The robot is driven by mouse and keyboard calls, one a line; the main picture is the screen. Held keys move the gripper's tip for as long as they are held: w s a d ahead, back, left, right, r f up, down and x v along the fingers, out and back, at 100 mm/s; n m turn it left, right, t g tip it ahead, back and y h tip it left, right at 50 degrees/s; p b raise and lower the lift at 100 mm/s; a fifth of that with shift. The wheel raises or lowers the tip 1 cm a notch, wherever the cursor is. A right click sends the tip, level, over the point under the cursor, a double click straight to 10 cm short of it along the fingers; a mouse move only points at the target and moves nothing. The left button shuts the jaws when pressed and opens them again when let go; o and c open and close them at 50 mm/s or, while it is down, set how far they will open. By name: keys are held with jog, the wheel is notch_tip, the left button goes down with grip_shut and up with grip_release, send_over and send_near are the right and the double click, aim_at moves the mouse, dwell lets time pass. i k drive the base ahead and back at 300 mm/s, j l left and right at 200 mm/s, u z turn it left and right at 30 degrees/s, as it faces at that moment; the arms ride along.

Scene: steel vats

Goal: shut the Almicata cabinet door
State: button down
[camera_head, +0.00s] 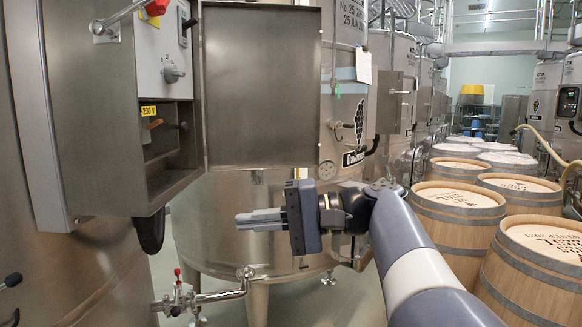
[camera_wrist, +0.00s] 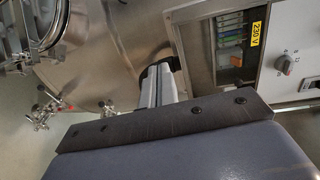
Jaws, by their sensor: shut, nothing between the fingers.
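The steel control cabinet (camera_head: 95,110) hangs at the left in the head view, its front showing a red switch, a knob and a yellow "230 V" label. Its flat steel door (camera_head: 262,90) stands wide open, swung out to the right. I can read no Almicata name on it. My gripper (camera_head: 238,220) is shut and empty, below the door and to the right of the cabinet, fingers pointing left. In the wrist view my gripper (camera_wrist: 158,72) shows beside the open cabinet front (camera_wrist: 240,55); I cannot make out the door clearly there.
A large steel vat (camera_head: 225,225) stands behind the door and gripper. A pipe with a red-handled valve (camera_head: 180,298) sits low in front of it. Wooden barrels (camera_head: 455,215) fill the right side. A dark hose (camera_head: 151,232) hangs under the cabinet.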

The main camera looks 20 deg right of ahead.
aim_at(263, 70)
jog(key=i+l+z, duration=0.7)
jog(key=l, duration=0.15)
jog(key=i+l+u, duration=0.25)
jog(key=i+l, duration=0.2)
jog(key=i+l+u, duration=0.2)
jog(key=u, duration=0.2)
jog(key=i+l+u, duration=0.2)
jog(key=u, duration=0.2)
jog(key=i+l+u, duration=0.1)
jog(key=l+u, duration=0.35)
jog(key=j, duration=0.1)
